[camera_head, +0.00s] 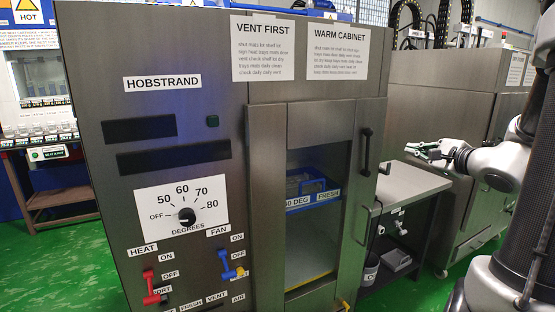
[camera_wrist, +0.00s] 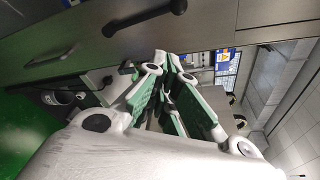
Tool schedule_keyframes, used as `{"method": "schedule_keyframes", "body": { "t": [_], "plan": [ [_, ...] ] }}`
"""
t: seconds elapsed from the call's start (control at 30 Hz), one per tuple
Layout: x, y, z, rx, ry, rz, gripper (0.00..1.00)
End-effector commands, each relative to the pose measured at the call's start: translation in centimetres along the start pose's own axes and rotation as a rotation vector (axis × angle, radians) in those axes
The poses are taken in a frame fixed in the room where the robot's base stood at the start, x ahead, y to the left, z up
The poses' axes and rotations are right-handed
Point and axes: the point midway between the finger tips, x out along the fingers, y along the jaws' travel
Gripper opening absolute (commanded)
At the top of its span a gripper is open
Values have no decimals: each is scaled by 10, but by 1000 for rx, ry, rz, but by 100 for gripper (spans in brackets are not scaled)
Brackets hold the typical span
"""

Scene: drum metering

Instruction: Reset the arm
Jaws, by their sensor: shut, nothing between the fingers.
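My gripper (camera_head: 427,151) is at the right of the head view, at the end of my white arm. It is in the air in front of the cabinet's right side and above a small steel side table. In the wrist view my gripper (camera_wrist: 165,80) points away from the camera, its green-padded fingers together and nothing between them. A dark door handle (camera_wrist: 145,17) shows beyond the fingers in the wrist view, apart from them.
The steel warm cabinet (camera_head: 180,60) has a closed glass door with a black handle (camera_head: 366,152), a dial (camera_head: 187,215), a red lever (camera_head: 150,288) and a blue lever (camera_head: 228,266). The side table (camera_head: 410,181) stands right of it. Green floor (camera_head: 60,260) is clear at left.

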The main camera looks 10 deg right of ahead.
Motion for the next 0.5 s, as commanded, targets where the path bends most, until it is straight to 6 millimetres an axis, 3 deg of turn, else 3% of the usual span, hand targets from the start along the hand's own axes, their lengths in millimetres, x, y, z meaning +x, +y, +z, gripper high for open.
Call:
{"method": "schedule_keyframes", "body": {
  "t": [0.07, 0.17, 0.3, 0.4, 0.5],
  "plan": [
    [-11, 34, 3, -10, -25, 120, 0],
    [-45, 87, 12, -76, -72, 343, 0],
    [-110, 149, 42, -313, -179, 705, 0],
    [-160, 172, 51, -561, -248, 945, 0],
    [-204, 171, 51, -880, -301, 1147, 0]
  ]
}}
